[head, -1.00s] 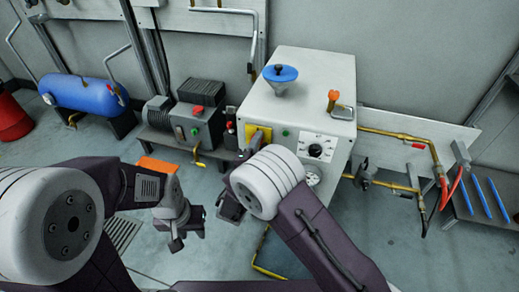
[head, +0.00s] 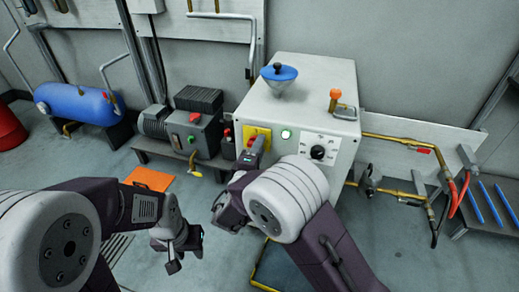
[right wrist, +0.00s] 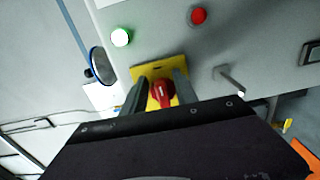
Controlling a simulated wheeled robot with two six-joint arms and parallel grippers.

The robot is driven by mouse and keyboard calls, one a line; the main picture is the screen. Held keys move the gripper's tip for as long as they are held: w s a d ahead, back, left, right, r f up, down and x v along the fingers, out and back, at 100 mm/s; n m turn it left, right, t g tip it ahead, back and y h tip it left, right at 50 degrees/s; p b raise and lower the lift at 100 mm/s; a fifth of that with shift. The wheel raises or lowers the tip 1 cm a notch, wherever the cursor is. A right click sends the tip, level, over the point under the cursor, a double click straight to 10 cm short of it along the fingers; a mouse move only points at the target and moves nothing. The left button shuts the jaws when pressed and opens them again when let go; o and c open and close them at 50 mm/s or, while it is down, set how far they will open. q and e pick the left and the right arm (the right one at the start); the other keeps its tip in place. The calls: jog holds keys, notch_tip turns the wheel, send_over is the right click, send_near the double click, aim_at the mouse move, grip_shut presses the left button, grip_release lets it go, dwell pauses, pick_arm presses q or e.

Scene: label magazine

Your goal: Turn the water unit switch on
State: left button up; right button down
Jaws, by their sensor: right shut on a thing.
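The water unit (head: 300,98) is a white box with a yellow switch plate (head: 264,134) on its front. A red rotary switch shows at the plate in the right wrist view (right wrist: 161,92). My right gripper (right wrist: 160,92) is shut on this red switch, one finger on each side; its tips also show at the plate in the head view (head: 254,152). A green lamp (head: 286,134) beside the plate is lit, and it glows in the right wrist view (right wrist: 120,37). My left gripper (head: 174,262) hangs low at the left, away from the unit; its jaw opening is unclear.
A dial (head: 318,152) sits right of the lamp. A blue funnel (head: 279,73) and an orange-topped lever (head: 336,95) are on the unit's top. A pump (head: 186,122) stands to the left, and brass pipes (head: 398,139) run right. Floor between pump and unit is partly clear.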

jog(key=shift+f, duration=0.1)
jog(key=c, duration=1)
grip_release()
jog(key=shift+o, duration=0.2)
jog(key=p+v, duration=0.3)
jog(key=v, duration=0.6)
jog(key=shift+d, duration=0.1)
